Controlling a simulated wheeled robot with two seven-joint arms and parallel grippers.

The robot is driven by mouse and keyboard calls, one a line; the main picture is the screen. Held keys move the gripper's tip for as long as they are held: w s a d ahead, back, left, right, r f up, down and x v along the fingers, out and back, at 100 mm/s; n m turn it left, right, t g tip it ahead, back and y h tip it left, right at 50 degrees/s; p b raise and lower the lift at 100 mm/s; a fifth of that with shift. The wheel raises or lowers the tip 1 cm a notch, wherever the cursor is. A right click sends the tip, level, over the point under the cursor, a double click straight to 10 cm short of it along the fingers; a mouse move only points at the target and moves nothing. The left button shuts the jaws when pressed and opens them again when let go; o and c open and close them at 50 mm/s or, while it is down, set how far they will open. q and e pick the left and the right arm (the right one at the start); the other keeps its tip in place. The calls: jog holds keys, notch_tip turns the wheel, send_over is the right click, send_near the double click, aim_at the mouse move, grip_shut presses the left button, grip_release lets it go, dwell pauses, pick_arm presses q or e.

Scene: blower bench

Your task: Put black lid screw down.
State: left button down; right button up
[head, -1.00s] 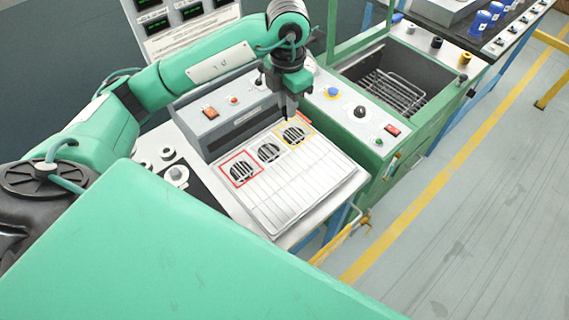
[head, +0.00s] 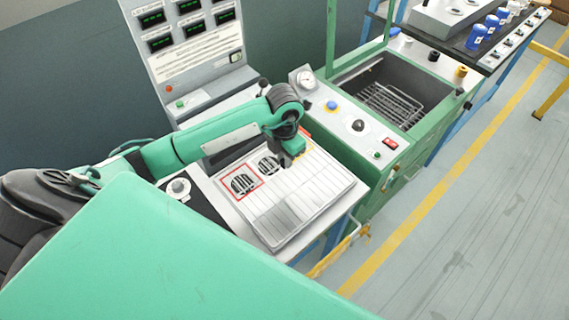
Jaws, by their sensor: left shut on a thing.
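My left gripper (head: 286,162) is low over the back right part of the white slatted tray (head: 285,200), pointing down. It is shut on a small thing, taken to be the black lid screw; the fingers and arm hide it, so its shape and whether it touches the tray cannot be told. The gripper covers most of the yellow-outlined square on the tray. A red-outlined square (head: 241,183) with a round dark grille is at the tray's left, and another round grille (head: 268,165) lies between. My right gripper is not in view.
A green-framed bin with a wire rack (head: 390,106) stands right of the tray. A panel with a black knob (head: 358,125) and a gauge (head: 304,78) lies between. A black cap (head: 433,56) and a yellow cap (head: 461,71) stand behind the bin. The tray's front is clear.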

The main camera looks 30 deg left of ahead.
pick_arm(q)
jog(key=shift+f+p, duration=0.3)
jog(key=shift+f, duration=2.3)
jog(key=c, duration=1.3)
grip_release()
jog(key=shift+r, duration=0.1)
